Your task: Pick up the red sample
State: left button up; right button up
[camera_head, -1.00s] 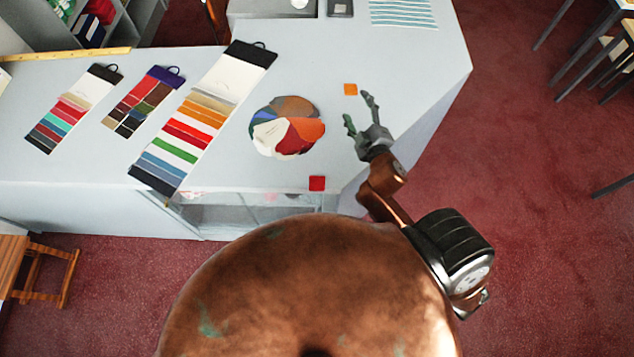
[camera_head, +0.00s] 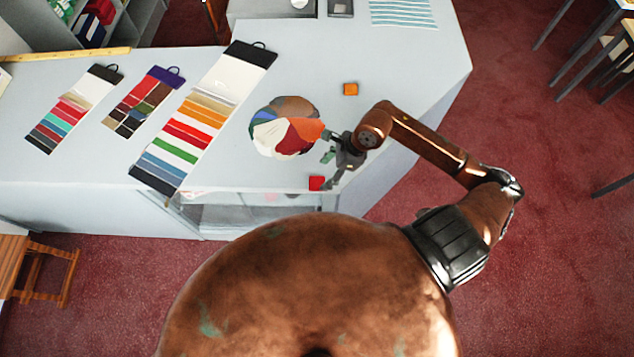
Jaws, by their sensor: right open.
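The red sample (camera_head: 316,183) is a small red square block on the pale counter, close to its front edge. My right gripper (camera_head: 326,171) is open just above and to the right of the red sample in the head view. One finger reaches down near the sample's right side, and the other lies above it, by the round colour fan. I cannot tell whether a finger touches the sample. Nothing shows between the fingers. My left gripper is not in view.
An orange block (camera_head: 350,89) lies further back on the counter (camera_head: 420,75). A round fan of coloured swatches (camera_head: 285,137) lies just beyond the gripper. Several swatch cards, including a long one (camera_head: 190,125), lie to the left. The counter's front edge is close to the red sample.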

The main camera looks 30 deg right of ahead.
aim_at(318, 182)
notch_tip(318, 182, down, 2)
jog(key=shift+w+f+p, duration=0.15)
jog(key=shift+f+p, duration=0.1)
jog(key=shift+p, duration=0.05)
jog(key=p+x, duration=0.1)
jog(key=x, duration=0.1)
jog(key=p+x, duration=0.1)
jog(key=x, duration=0.1)
jog(key=shift+w+d+f, duration=0.1)
jog(key=shift+w+f, duration=0.1)
jog(key=shift+f, duration=0.6)
jog(key=shift+c, duration=0.4)
jog(key=c, duration=0.9)
jog(key=shift+o, duration=0.2)
jog(key=shift+r, duration=0.15)
